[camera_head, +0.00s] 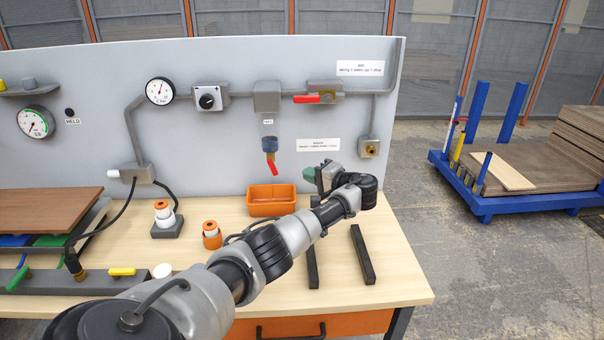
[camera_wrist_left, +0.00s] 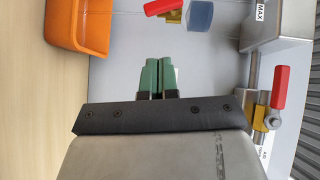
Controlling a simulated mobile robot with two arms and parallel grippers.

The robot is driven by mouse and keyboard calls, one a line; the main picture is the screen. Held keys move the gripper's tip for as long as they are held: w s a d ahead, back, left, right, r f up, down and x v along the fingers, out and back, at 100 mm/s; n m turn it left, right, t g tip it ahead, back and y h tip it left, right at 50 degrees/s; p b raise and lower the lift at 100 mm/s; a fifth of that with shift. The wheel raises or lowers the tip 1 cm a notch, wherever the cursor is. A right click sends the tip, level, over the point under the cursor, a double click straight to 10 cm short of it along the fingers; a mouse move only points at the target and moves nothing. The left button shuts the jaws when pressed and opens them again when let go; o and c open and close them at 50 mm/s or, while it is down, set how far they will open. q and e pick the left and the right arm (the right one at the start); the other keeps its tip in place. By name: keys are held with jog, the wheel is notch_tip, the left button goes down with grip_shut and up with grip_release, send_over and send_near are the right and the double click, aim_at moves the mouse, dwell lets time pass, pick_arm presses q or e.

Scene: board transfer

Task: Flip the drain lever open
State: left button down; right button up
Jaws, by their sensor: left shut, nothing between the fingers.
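The drain lever (camera_head: 273,169) is a small red handle under the brass drain valve and dark blue bowl (camera_head: 269,145) on the grey panel. It slants downward in the head view. In the left wrist view the drain lever (camera_wrist_left: 163,7) sits at the top edge, partly cut off, beside the blue bowl (camera_wrist_left: 200,15). My left gripper (camera_head: 310,175) has green fingertips and is right of the lever, apart from it. In the left wrist view the fingertips (camera_wrist_left: 158,76) are together and empty, below the lever in the picture. My right gripper is not in view.
An orange bin (camera_head: 272,212) stands on the table below the drain. Another red lever (camera_head: 307,99) is on the pipe above; it also shows in the left wrist view (camera_wrist_left: 279,87). Two dark bars (camera_head: 362,254) lie at the table's right. A white-orange cylinder (camera_head: 212,241) stands left of my arm.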

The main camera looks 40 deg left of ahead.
pick_arm(q)
jog(key=d, duration=0.4)
jog(key=shift+w+d+r+b, duration=0.25)
jog(key=shift+w+r+b, duration=0.05)
jog(key=shift+r, duration=0.1)
